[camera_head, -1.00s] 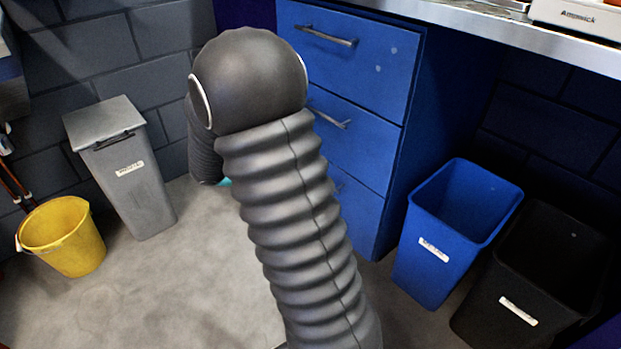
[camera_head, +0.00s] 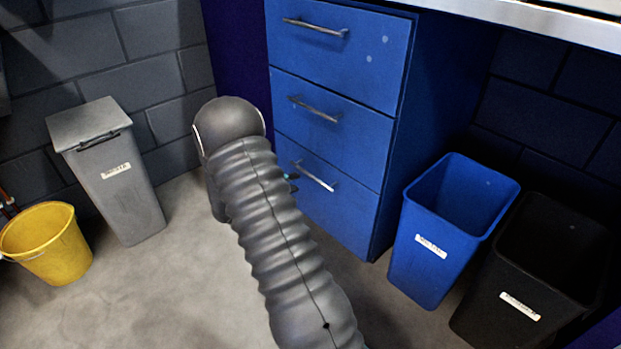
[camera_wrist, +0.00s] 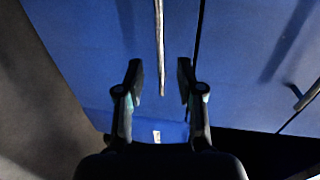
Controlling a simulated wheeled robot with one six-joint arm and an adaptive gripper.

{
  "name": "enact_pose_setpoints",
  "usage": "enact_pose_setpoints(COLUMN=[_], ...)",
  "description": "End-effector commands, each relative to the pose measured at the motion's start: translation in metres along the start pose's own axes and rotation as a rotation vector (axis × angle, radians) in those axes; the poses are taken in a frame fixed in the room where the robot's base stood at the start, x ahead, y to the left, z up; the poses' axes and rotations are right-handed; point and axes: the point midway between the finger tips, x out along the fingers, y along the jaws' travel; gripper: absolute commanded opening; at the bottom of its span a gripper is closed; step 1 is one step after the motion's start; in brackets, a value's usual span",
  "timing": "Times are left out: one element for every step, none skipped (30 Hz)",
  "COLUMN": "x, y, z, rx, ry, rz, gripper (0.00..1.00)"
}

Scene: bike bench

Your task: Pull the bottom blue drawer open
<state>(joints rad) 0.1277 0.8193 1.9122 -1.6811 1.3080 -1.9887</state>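The bottom blue drawer (camera_head: 338,212) is the lowest of three in the cabinet, and its front looks flush with the others. Its metal bar handle (camera_head: 316,177) shows in the head view, its left end close to my gripper (camera_head: 291,178), which is mostly hidden behind my arm. In the wrist view my gripper (camera_wrist: 159,82) is open, one finger on each side of the line of the handle (camera_wrist: 160,45). The fingers look apart from the bar; I cannot tell the exact depth between them.
The middle drawer (camera_head: 350,140) and top drawer (camera_head: 370,50) are above. A blue bin (camera_head: 416,268) and a black bin (camera_head: 492,295) stand right of the cabinet. A grey bin (camera_head: 125,200) and yellow bucket (camera_head: 60,262) stand left. The floor (camera_head: 170,300) before the drawers is clear.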

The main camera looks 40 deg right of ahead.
Motion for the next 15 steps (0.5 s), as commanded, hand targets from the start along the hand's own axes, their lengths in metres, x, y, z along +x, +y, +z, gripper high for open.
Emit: enact_pose_setpoints(x=[0.011, 0.017, 0.024, 0.03, 0.035, 0.042, 0.047, 0.052, 0.058, 0.062, 0.066, 0.071, 0.074, 0.076, 0.079], y=[0.001, 0.001, 0.001, 0.001, 0.001, 0.001, 0.001, 0.001, 0.001, 0.001, 0.001, 0.001, 0.001, 0.001, 0.001], z=[-0.001, -0.001, -0.001, -0.001, -0.001, -0.001, -0.001, -0.001, -0.001, -0.001, -0.001, -0.001, -0.001, -0.001, -0.001], rx=[0.001, 0.001, 0.002, 0.003, 0.003, 0.003, 0.003, 0.003, 0.003, 0.003, 0.003, 0.002, 0.002, 0.002, 0.002], ry=[0.004, 0.003, 0.004, 0.003, 0.003, 0.004, 0.003, 0.003, 0.003, 0.003, 0.003, 0.002, 0.002, 0.002, 0.001], rz=[0.0, -0.001, 0.0, 0.0, 0.0, 0.0, 0.0, 0.0, 0.0, 0.0, 0.0, 0.001, 0.001, 0.0, 0.0], gripper=[0.37, 0.37, 0.37, 0.37, 0.37, 0.37, 0.37, 0.37, 0.37, 0.37, 0.37, 0.37, 0.37, 0.37, 0.37])
